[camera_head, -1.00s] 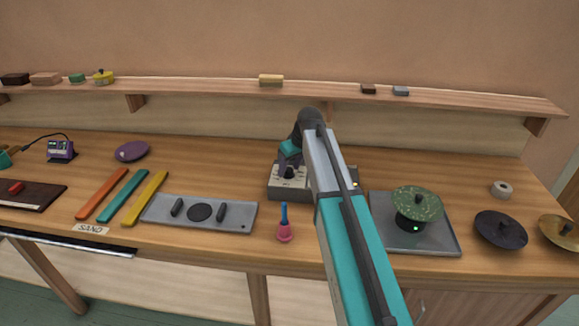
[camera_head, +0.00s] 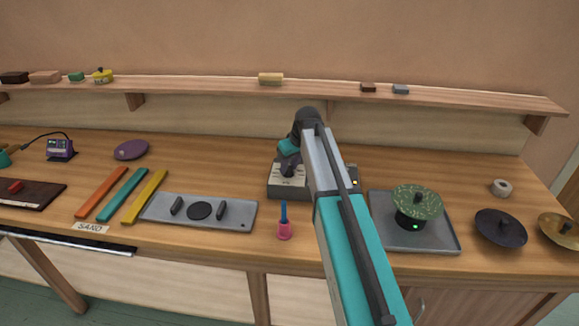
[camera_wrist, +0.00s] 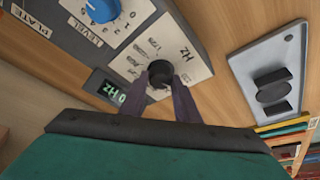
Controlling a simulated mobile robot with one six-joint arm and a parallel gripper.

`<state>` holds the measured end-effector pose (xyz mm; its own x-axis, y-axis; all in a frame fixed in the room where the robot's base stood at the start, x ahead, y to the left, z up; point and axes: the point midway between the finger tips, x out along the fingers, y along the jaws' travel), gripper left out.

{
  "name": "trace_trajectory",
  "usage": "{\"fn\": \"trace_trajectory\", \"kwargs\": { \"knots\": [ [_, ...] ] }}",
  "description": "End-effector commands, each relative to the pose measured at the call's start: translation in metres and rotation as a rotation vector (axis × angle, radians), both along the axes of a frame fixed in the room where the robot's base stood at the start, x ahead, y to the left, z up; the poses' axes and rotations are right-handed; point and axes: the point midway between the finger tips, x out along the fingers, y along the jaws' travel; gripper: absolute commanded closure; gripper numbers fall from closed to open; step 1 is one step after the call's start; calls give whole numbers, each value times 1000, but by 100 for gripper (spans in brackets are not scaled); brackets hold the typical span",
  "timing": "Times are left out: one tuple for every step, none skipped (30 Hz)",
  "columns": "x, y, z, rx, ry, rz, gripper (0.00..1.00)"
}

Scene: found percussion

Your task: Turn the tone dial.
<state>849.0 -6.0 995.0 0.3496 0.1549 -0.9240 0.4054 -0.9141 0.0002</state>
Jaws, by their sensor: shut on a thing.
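The tone dial (camera_wrist: 159,70) is a small black knob on a pale plate marked "Hz" with a printed scale, in the wrist view. It is on a grey control box (camera_head: 269,186), which stands mid-bench, partly hidden by my arm in the head view. My gripper (camera_wrist: 160,91) has its two dark purple fingers on either side of the knob, shut on it. In the head view my gripper (camera_head: 288,168) reaches down onto the box. A small green display (camera_wrist: 113,92) beside the dial shows a reading ending in "0 Hz".
A blue "LEVEL" knob (camera_wrist: 101,9) is on the same box. A grey tray (camera_head: 442,243) holding a green speckled disc (camera_head: 418,201) is right of my arm.

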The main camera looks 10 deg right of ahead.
Motion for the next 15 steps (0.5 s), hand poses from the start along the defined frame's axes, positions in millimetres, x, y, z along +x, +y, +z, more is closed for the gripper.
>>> {"fn": "trace_trajectory", "kwargs": {
  "knots": [
    [0, 1, 0, 0, -2, -16, 94],
    [0, 1, 0, 0, -2, -30, 94],
    [0, 1, 0, 0, -2, -47, 94],
    [0, 1, 0, 0, -2, -62, 94],
    [0, 2, 0, -1, -1, -78, 94],
    [-1, 2, 0, 0, -2, -100, 94],
    [-1, 2, 0, 0, -2, -118, 94],
    [-1, 2, 0, -1, -2, -137, 94],
    [-1, 2, 0, 0, -1, -163, 94],
    [-1, 2, 0, 0, -1, -181, 94],
    [-1, 2, 0, -1, -1, -201, 94],
    [-1, 2, 0, -1, -2, -227, 94],
    [-1, 3, 0, 0, -2, -246, 94],
    [-1, 3, 0, 0, -2, -264, 94],
    [0, 3, 0, -1, -2, -290, 94]
  ]
}}
